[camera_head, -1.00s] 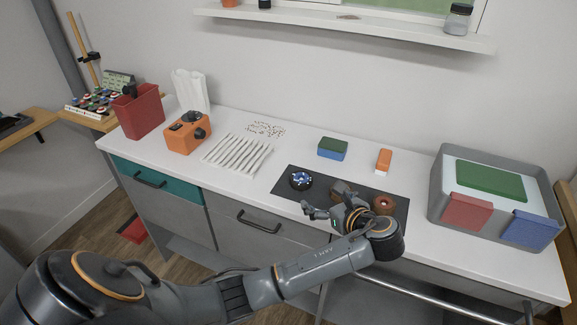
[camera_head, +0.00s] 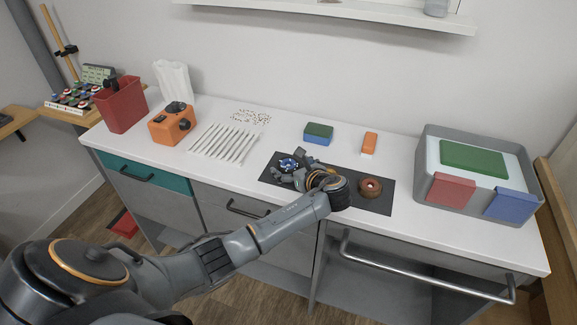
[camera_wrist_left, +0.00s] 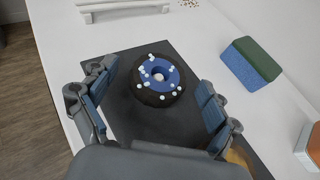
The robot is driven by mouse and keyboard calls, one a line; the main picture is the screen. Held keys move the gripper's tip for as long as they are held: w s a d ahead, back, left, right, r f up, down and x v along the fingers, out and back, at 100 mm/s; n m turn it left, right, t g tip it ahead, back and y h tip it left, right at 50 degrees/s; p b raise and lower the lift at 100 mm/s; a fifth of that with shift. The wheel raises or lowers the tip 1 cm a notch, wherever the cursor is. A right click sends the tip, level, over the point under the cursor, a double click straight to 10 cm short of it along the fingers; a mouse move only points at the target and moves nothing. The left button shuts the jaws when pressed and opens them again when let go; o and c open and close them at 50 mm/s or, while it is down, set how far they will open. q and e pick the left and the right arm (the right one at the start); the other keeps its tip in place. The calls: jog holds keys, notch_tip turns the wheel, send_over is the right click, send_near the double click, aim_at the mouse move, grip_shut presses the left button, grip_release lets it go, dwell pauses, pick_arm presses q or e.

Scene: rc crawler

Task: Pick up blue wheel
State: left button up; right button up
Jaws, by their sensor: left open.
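The blue wheel (camera_wrist_left: 157,80) has a black tyre and a blue hub dotted with small pale spots. It lies flat on the dark mat (camera_wrist_left: 125,118). In the head view the blue wheel (camera_head: 288,164) is partly hidden by my left gripper (camera_head: 289,172). In the wrist view my left gripper (camera_wrist_left: 155,105) is open and empty. Its two fingers stand wide apart on either side of the wheel's near side, not touching it. My right gripper is not in view.
A brown-red wheel (camera_head: 370,188) lies at the mat's right. Green-blue (camera_head: 318,134) and orange-white (camera_head: 369,143) blocks sit behind the mat. White strips (camera_head: 222,143) lie to the left. A grey bin (camera_head: 421,163) with coloured sponges stands at the right.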

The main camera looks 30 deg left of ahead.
pick_arm(q)
jog(key=shift+x, duration=1)
jog(key=shift+d, duration=0.15)
jog(key=shift+c, duration=0.6)
jog(key=c, duration=1.1)
jog(key=shift+r, duration=0.1)
